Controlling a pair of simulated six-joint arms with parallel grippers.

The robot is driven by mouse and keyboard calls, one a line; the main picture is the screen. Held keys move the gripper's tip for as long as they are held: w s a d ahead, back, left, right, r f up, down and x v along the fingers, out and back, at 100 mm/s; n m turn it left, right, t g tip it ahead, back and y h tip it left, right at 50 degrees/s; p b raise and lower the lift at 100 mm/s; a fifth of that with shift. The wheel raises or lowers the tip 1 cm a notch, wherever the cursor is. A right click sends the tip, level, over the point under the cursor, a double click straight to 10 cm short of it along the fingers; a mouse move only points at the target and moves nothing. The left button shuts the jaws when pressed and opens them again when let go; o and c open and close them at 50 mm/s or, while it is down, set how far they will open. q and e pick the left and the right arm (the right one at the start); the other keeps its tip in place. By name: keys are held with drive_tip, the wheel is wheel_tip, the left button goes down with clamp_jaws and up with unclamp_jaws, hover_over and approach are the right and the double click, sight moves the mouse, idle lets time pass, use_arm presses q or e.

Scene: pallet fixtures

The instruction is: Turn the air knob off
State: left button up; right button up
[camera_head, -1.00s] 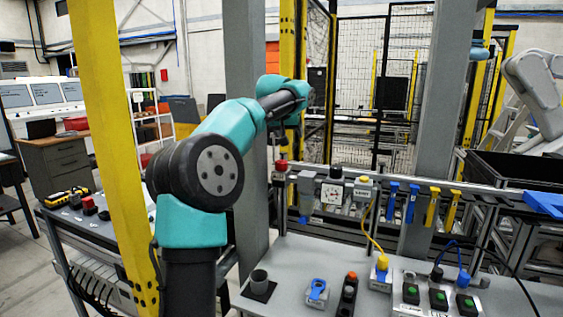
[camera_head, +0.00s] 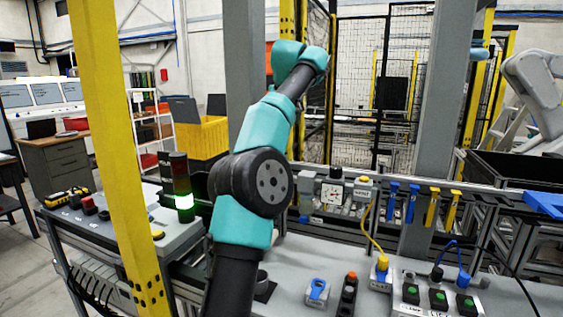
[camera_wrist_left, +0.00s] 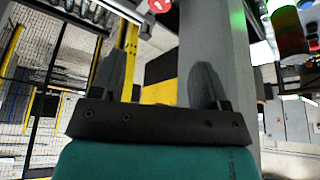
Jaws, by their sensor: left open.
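I cannot tell for sure which part is the air knob. A white pressure gauge (camera_head: 332,194) with a black knob (camera_head: 336,172) above it sits on the rail behind the bench. A red round knob with white marks (camera_wrist_left: 160,5) shows at the top edge of the left wrist view, cut off by the frame. My left gripper (camera_wrist_left: 160,82) is open, its two dark fingers wide apart with nothing between them. In the head view my left arm reaches up and away over the bench, and its gripper is hidden. My right gripper is not in view.
A grey post (camera_head: 437,100) and a yellow post (camera_head: 109,130) stand near the bench. A stack light (camera_head: 182,188) glows green left of my arm. Blue and yellow valve handles (camera_head: 392,200) line the rail. A button box (camera_head: 438,299) and cables occupy the right bench.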

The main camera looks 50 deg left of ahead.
use_arm(q)
drive_tip(key=shift+f, duration=0.1)
drive_tip(key=x, duration=1.7)
drive_tip(key=shift+f, duration=0.15)
drive_tip(key=shift+c, duration=0.3)
drive_tip(key=c, duration=0.9)
drive_tip(key=shift+m, duration=0.5)
drive_tip(key=shift+m+t+h, duration=0.35)
drive_tip(key=shift+m+h, duration=0.1)
drive_tip(key=shift+m, duration=0.75)
drive_tip(key=shift+m+t+h, duration=0.35)
drive_tip(key=shift+m+h, duration=0.1)
drive_tip(key=shift+m, duration=0.75)
